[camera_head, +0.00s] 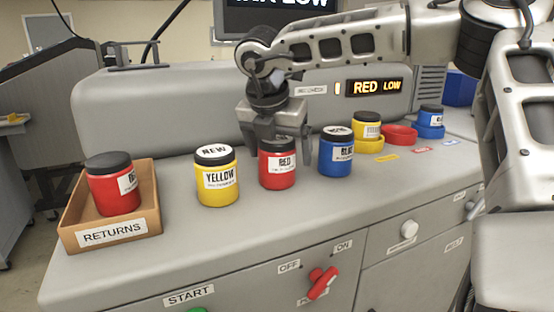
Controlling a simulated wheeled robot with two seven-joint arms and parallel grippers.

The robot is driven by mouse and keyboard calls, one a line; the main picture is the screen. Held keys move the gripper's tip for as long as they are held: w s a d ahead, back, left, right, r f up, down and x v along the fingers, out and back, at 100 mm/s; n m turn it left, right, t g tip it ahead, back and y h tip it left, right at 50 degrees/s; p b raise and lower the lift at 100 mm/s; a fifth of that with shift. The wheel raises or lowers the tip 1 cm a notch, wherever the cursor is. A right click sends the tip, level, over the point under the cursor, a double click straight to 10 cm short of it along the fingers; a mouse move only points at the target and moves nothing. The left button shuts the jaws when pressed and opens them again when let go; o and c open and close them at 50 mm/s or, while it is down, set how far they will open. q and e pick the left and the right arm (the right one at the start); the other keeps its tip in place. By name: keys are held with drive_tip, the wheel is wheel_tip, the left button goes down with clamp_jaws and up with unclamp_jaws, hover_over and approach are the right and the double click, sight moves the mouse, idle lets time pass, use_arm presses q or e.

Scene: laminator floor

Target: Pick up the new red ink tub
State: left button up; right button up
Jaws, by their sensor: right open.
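A red ink tub (277,170) labelled RED stands upright on the grey counter, between a yellow tub (216,176) with NEW on its lid and a blue tub (336,152). My right gripper (279,150) is open at the red tub, with a finger on each side of its upper part. The lid's top is partly hidden by the gripper, and contact cannot be told. Another red tub (113,184) with a dark lid sits in the RETURNS tray (112,233) at the left. My left gripper is not in view.
Behind at the right are a red ring holder (400,134), a yellow tub (367,124) and a blue tub (431,117) in their holders. A display (375,87) reads RED LOW. A red knob (322,283) is on the front panel. The counter's front strip is clear.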

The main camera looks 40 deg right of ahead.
drive_tip(key=c, duration=1.3)
drive_tip(key=shift+r, duration=0.1)
